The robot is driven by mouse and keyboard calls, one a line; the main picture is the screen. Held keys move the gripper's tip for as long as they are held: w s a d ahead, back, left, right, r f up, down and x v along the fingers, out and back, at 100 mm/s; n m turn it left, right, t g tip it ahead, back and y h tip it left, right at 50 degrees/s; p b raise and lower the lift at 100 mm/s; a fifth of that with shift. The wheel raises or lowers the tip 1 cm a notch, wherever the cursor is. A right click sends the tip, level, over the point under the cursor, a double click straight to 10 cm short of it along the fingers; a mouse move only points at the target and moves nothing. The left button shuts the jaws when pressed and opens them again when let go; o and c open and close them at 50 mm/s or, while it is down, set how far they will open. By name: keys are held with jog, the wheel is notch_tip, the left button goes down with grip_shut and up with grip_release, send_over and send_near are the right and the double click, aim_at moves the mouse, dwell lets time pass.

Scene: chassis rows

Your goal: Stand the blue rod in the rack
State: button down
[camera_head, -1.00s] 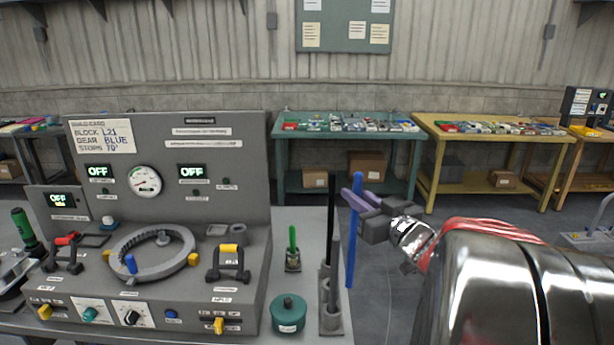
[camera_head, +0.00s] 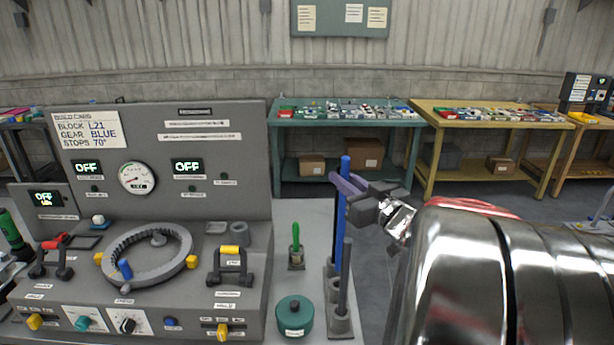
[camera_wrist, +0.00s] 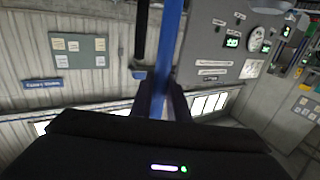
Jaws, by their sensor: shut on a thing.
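My gripper (camera_head: 350,187) is shut on the blue rod (camera_head: 343,220), holding it nearly upright by its upper part. The wrist view shows the blue rod (camera_wrist: 170,45) between my fingers (camera_wrist: 162,98). The grey rack (camera_head: 341,327) stands at the bench's right side, with a row of round sockets. The blue rod is in line with the rack's middle in the head view. Its lower end is near the middle socket; I cannot tell whether it is inside. A grey rod (camera_head: 345,285) stands in the front socket.
A green lidded pot (camera_head: 294,317) and a small holder with a green stick (camera_head: 296,245) stand left of the rack. The grey control panel (camera_head: 165,165) with a ring gear (camera_head: 148,258) fills the left. Open floor lies right of the bench.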

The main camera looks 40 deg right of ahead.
aim_at(344, 223)
notch_tip(344, 223, down, 4)
jog(key=shift+r, duration=0.2)
dwell(0.3)
jog(key=shift+s, duration=0.15)
dwell(0.6)
jog(key=shift+f, duration=0.85)
dwell(0.9)
jog(key=shift+f, duration=2.9)
jog(key=c, duration=1.6)
grip_release()
jog(key=shift+f, duration=0.1)
